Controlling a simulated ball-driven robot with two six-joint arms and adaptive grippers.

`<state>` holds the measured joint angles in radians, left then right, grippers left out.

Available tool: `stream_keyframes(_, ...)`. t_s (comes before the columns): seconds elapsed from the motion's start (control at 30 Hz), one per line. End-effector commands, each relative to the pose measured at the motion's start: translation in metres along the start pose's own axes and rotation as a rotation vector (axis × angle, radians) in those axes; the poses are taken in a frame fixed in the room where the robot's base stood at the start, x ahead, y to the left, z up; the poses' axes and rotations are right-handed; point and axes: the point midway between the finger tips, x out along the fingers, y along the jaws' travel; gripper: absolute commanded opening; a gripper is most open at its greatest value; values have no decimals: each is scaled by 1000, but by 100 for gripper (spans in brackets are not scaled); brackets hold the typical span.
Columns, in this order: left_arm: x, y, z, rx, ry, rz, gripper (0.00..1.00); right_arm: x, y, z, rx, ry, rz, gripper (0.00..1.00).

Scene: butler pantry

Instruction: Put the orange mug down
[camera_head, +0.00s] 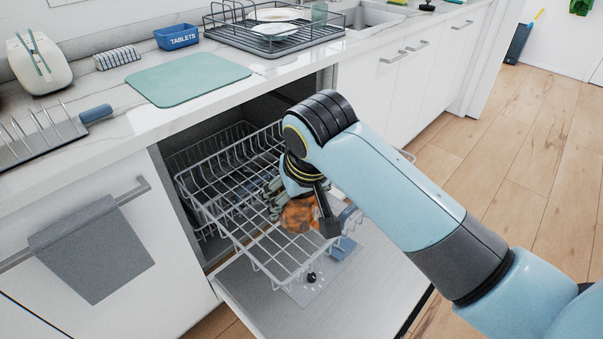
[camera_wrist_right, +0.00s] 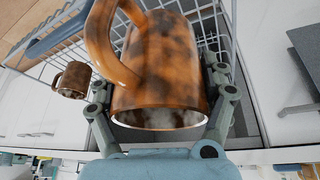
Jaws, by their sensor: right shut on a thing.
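My right gripper (camera_head: 318,214) is over the pulled-out dishwasher rack (camera_head: 215,220). It is shut on a mottled orange-brown mug (camera_wrist_right: 160,75), whose body sits between the two fingers in the right wrist view. The mug's rim and pale inside face the wrist, and its handle stands out to the upper left. An orange mug also shows beside the gripper in the head view (camera_head: 298,214), partly hidden by it. A second, similar mug (camera_wrist_right: 72,80) is at left in the wrist view. I cannot tell whether the held mug touches the rack. My left gripper is not in view.
The dishwasher door (camera_head: 345,265) is folded down below the rack. The counter holds a teal mat (camera_head: 188,78), a blue TABLETS tub (camera_head: 177,37), a dish drainer (camera_head: 273,45), a white toaster-like appliance (camera_head: 39,64) and a wire rack (camera_head: 40,138). A grey towel (camera_head: 92,250) hangs at left.

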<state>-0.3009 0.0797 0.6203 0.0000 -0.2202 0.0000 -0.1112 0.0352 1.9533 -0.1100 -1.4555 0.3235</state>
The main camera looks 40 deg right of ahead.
Motion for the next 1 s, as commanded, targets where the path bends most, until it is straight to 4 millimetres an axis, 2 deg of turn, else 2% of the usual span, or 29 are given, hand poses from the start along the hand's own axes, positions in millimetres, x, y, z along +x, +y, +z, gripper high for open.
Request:
stream_keyframes(0.1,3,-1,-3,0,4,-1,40,6,1,13,0,2,2,30)
stream_keyframes(0.2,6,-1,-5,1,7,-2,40,16,1,10,-1,4,3,30)
stream_keyframes(0.27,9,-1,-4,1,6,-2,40,27,0,3,-2,5,2,30)
stream_keyframes(0.5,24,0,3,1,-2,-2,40,83,-7,-38,-1,2,3,30)
stream_keyframes(0.6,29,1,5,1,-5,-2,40,101,-10,-51,-1,2,2,30)
stream_keyframes(0.73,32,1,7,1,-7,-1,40,114,-11,-62,-1,3,2,30)
stream_keyframes(0.87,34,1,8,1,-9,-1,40,120,-12,-62,-1,1,2,30)
stream_keyframes(1.0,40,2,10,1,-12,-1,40,139,-12,-54,-1,0,2,30)
